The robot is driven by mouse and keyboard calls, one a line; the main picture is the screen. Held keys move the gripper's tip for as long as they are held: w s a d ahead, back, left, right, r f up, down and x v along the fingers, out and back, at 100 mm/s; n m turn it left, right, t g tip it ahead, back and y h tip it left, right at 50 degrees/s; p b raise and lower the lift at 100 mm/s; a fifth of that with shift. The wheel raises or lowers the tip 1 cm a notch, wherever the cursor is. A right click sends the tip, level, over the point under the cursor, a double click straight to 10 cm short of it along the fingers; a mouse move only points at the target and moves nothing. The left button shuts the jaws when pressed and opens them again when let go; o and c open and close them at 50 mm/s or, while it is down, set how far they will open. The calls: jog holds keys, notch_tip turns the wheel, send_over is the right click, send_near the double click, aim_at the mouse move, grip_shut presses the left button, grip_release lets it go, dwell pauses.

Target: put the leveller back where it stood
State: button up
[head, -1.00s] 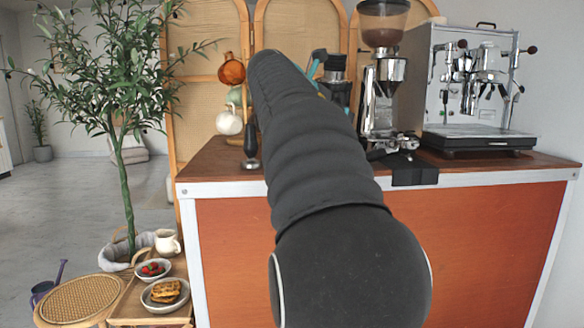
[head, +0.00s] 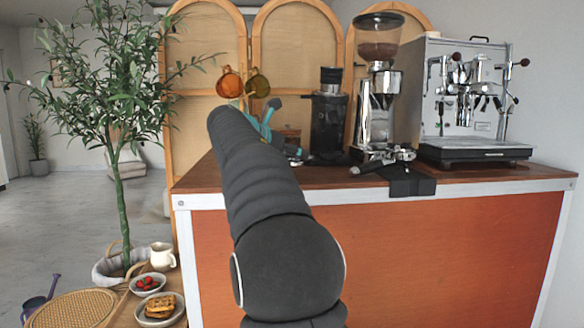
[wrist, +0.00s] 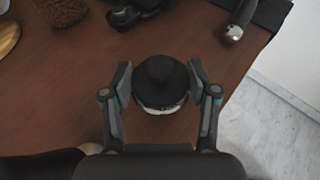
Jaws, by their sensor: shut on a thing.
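The leveller (wrist: 160,82) is a round black piece with a knob on top and a silvery lower edge. In the wrist view it sits between the two fingers of my gripper (wrist: 160,78), which is shut on it. The wooden counter top (wrist: 75,85) lies beneath; I cannot tell whether the leveller touches it. In the head view my gripper (head: 264,122) shows only as teal parts beyond my arm, left of the black grinder, and the leveller cannot be made out.
A black grinder (head: 328,122), a chrome grinder (head: 379,100) and an espresso machine (head: 465,100) stand on the counter. A portafilter (head: 375,166) lies by a black mat (head: 412,186) at the front edge. In the wrist view, the counter edge drops to floor (wrist: 275,110) at right.

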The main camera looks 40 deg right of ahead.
aim_at(292, 165)
jog(key=shift+f, duration=1.55)
jog(key=shift+f, duration=0.25)
jog(key=o, duration=1.3)
jog(key=shift+f+b, duration=0.2)
jog(key=shift+b, duration=0.55)
jog(key=p+v, duration=0.2)
jog(key=v, duration=1.2)
